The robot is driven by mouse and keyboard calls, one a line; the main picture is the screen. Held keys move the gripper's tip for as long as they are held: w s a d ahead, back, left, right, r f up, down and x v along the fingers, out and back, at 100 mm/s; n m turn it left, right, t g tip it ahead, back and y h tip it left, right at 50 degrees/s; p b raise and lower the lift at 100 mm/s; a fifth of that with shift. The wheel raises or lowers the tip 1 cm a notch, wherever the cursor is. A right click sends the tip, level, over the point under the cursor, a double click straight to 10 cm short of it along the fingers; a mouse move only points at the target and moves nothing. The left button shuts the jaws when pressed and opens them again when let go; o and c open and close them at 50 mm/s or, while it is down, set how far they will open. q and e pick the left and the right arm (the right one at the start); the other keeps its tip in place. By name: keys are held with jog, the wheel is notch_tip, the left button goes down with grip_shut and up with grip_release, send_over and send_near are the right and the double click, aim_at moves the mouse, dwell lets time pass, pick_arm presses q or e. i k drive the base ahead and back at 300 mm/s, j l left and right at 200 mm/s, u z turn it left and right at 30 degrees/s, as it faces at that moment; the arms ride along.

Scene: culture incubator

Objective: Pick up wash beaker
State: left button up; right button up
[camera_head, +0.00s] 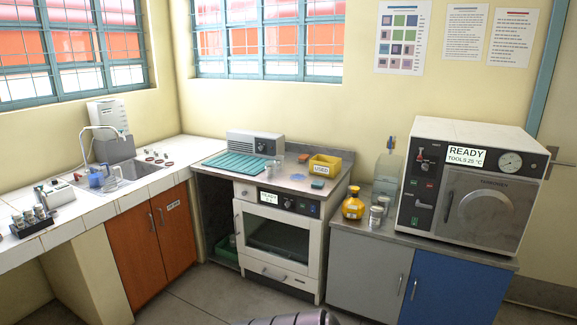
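A blue jug-like vessel (96,177) stands at the sink (122,180) on the left counter, below the curved tap. A clear blue-tinted vessel (110,183) is close beside it. Either may be the wash beaker; I cannot tell which at this size. Neither of my grippers shows in the head view. A grey ribbed rounded part at the bottom edge seems to be mine, but no fingers show on it.
A metal rack with jars (32,222) and a grey device (57,193) stand on the left counter. The oven bench (262,183) holds a yellow bin (325,165). A yellow flask (353,203) and jars stand left of the autoclave (468,188). Floor between the cabinets is clear.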

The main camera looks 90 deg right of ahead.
aim_at(279, 160)
jog(key=i+l+z, duration=0.1)
jog(key=z, duration=0.35)
jog(key=l+z, duration=0.1)
jog(key=z, duration=0.4)
jog(key=i+z, duration=0.15)
jog(key=z, duration=0.3)
jog(key=i+z, duration=0.1)
jog(key=z, duration=0.35)
jog(key=i+j+z, duration=0.15)
jog(key=i+z, duration=0.3)
jog(key=i+j+z, duration=0.2)
jog(key=z, duration=0.25)
jog(key=i+j+z, duration=0.25)
jog(key=j+z, duration=0.2)
jog(key=i+j, duration=0.45)
jog(key=j, duration=0.25)
jog(key=z, duration=0.05)
